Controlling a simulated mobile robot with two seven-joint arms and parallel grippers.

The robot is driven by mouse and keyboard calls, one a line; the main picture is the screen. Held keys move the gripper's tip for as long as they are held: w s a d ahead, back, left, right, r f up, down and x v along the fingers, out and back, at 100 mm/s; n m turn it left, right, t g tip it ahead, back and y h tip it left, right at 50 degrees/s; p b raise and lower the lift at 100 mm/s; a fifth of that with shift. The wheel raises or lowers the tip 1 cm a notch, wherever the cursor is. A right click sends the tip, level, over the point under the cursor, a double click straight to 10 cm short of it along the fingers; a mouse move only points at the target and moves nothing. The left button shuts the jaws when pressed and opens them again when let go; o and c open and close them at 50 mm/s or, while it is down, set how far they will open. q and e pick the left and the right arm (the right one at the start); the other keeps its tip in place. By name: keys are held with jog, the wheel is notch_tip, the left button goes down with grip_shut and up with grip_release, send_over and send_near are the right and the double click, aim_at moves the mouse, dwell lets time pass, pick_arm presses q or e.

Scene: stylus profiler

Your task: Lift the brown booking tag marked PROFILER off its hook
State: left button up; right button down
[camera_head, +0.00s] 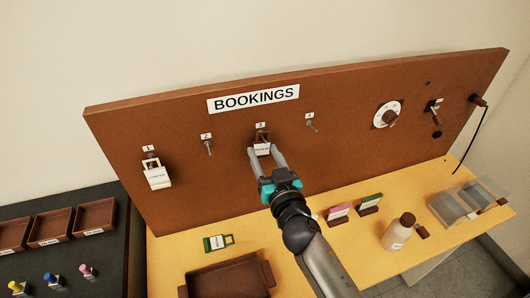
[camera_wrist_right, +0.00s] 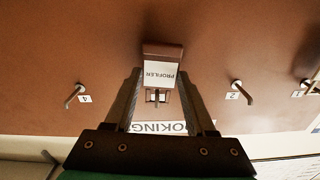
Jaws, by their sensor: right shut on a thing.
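The brown PROFILER booking tag (camera_head: 262,149) is at hook 3 on the brown board, with its white label facing out. In the right wrist view the tag (camera_wrist_right: 160,73) appears upside down, and a metal hook shows at its loop. My right gripper (camera_head: 264,154) reaches up from below with its two fingers on either side of the tag, shut on it. The fingers also show in the wrist view (camera_wrist_right: 160,84). Whether the loop still bears on the hook cannot be told. My left gripper is not in view.
A white-faced tag (camera_head: 158,178) hangs on hook 1. Hook 2 (camera_head: 209,147) and hook 4 (camera_head: 311,124) are bare. A green tag (camera_head: 217,242), a brown tray (camera_head: 228,276) and a bottle (camera_head: 398,232) stand on the yellow table below. A dial (camera_head: 388,115) is at right.

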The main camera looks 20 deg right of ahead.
jog(key=shift+s, duration=0.1)
jog(key=s, duration=0.8)
dwell(0.9)
dwell(0.4)
